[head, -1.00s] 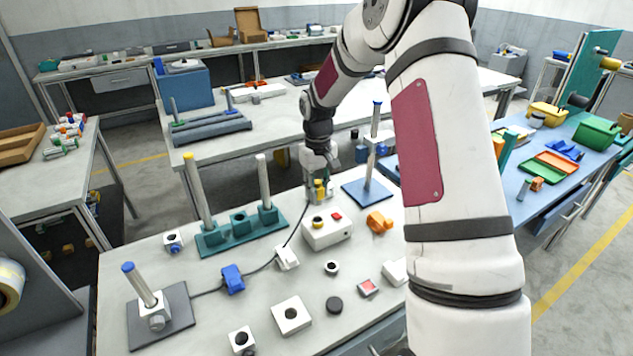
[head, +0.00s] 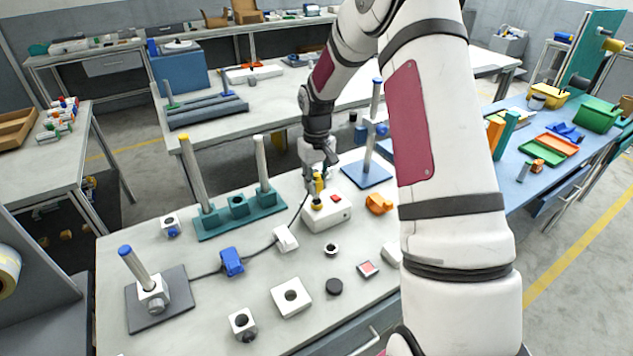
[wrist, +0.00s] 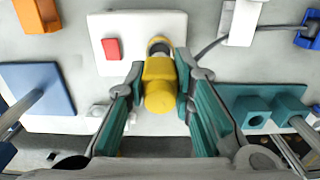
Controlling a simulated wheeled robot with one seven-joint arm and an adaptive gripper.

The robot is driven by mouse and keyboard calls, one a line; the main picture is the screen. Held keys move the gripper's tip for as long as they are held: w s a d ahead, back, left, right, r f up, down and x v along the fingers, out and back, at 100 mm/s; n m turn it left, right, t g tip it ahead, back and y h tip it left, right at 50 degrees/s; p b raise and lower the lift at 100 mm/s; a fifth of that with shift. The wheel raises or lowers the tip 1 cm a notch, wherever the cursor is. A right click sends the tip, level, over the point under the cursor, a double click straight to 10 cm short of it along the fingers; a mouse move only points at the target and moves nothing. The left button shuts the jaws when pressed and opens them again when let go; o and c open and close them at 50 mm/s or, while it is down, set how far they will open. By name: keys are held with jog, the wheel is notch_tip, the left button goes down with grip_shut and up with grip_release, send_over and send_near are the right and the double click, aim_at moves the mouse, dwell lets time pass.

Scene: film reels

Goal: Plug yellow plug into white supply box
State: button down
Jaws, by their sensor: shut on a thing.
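My gripper (wrist: 160,98) is shut on the yellow plug (wrist: 160,84), with its green-padded fingers on both sides of it. In the head view, the gripper and plug (head: 318,184) are just above the white supply box (head: 332,217). The box has a red button (head: 336,198) and a yellow-rimmed round socket (head: 316,205). In the wrist view, the plug's far end is at a round pale-rimmed opening (wrist: 159,45) on the box (wrist: 126,25). I cannot tell whether the plug touches or enters the opening.
A dark cable (head: 264,250) runs past a white clip (head: 285,238) and a blue clip (head: 231,262). A teal rack with posts (head: 238,224) is left of the box. A blue-based post (head: 367,175) and an orange piece (head: 379,203) are on its right.

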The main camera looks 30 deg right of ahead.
jog(key=shift+f+b, duration=0.55)
jog(key=shift+f, duration=1.35)
jog(key=c, duration=1.3)
grip_release()
jog(key=shift+r, duration=0.15)
notch_tip(320, 180, up, 11)
jog(key=shift+f, duration=0.1)
jog(key=shift+r, duration=0.5)
